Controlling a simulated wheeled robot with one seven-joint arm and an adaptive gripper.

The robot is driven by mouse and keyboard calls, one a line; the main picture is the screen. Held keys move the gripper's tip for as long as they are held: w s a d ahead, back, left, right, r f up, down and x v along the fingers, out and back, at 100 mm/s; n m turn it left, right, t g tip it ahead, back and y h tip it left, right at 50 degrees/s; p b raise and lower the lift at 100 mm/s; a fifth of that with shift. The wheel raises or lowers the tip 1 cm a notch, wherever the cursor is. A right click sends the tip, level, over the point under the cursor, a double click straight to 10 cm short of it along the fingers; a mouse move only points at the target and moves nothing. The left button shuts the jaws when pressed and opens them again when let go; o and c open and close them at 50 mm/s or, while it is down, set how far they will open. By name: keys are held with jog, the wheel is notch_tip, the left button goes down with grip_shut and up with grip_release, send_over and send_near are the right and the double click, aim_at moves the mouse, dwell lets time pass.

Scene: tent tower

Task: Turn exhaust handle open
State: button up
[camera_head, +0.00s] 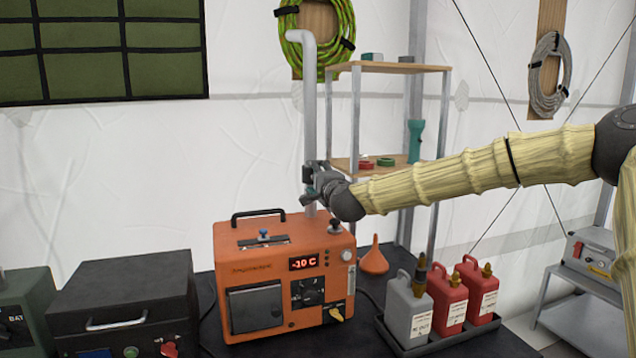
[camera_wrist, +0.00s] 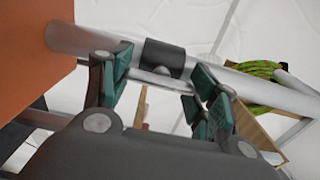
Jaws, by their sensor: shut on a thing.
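The grey exhaust pipe (camera_head: 310,110) rises from the orange heater box (camera_head: 283,270) and bends at its top. In the wrist view the pipe (camera_wrist: 285,95) runs across the upper part and carries a dark collar (camera_wrist: 164,57). My gripper (camera_head: 312,186) is at the lower part of the pipe, above the box. In the wrist view its green-padded fingers (camera_wrist: 162,84) sit on either side of the collar area, shut on the exhaust handle. The handle itself is mostly hidden, so its exact angle cannot be told.
A shelf (camera_head: 400,67) stands behind the pipe, near my arm. An orange funnel (camera_head: 374,258) and several canisters in a black tray (camera_head: 440,338) are to the right of the box. A black case (camera_head: 125,295) is on its left. Hoses hang on the wall.

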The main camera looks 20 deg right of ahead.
jog(key=shift+f, duration=0.1)
jog(key=o, duration=1)
jog(key=shift+d, duration=0.15)
jog(key=shift+o, duration=0.2)
jog(key=s, duration=1.2)
jog(key=shift+d, duration=0.15)
